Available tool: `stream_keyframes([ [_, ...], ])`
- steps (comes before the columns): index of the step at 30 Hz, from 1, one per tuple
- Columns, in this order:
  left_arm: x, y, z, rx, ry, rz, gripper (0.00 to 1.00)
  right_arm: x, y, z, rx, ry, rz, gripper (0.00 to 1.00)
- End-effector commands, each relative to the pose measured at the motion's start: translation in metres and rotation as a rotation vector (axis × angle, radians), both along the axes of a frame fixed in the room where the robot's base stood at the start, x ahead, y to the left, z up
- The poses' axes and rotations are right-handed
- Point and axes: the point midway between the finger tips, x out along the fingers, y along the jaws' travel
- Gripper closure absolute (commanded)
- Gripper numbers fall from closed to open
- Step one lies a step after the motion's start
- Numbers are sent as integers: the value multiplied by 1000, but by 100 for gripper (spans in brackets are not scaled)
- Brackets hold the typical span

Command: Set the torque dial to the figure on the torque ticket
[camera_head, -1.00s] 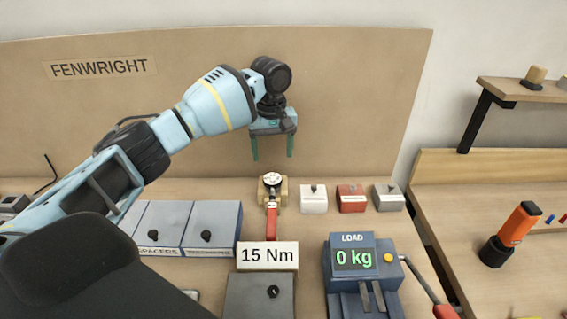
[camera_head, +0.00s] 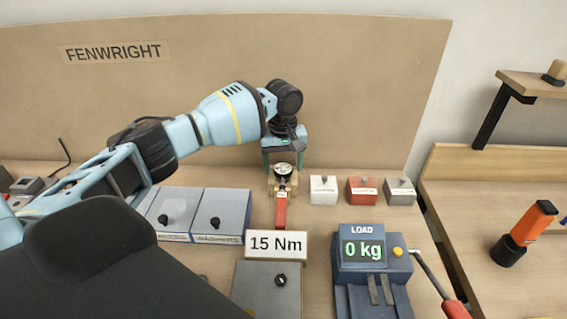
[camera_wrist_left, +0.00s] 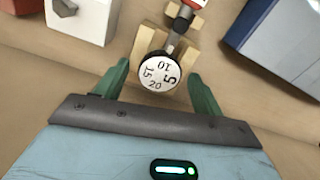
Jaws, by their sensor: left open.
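The torque dial (camera_head: 284,169) is a round white-faced knob on the head of a red-handled wrench (camera_head: 281,210) held in a wooden cradle. In the left wrist view the dial (camera_wrist_left: 158,73) shows the figures 5, 10, 15 and 20; I cannot tell which one is set. My left gripper (camera_head: 283,166) is above the dial, pointing down, open. Its green fingers (camera_wrist_left: 158,85) are on either side of the dial, apart from it. My right gripper is not in view.
White, red and grey small boxes (camera_head: 361,190) stand right of the wrench. Grey lidded boxes (camera_head: 218,214) stand to the left. A load gauge (camera_head: 372,257) reading "0 kg" is at front right. A tan backboard (camera_head: 340,100) rises behind.

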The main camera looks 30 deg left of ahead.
Motion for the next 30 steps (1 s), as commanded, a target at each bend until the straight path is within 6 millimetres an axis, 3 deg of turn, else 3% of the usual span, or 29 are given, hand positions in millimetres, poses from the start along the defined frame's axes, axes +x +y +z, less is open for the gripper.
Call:
stream_keyframes([
  [6, 0, 0, 0, 1, -1, 0, 34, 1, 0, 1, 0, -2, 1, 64],
  [16, 0, 0, 1, 1, -1, 0, 76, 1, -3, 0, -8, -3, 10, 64],
  [30, 0, -1, 4, 0, -4, -125, 77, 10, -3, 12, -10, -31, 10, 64],
])
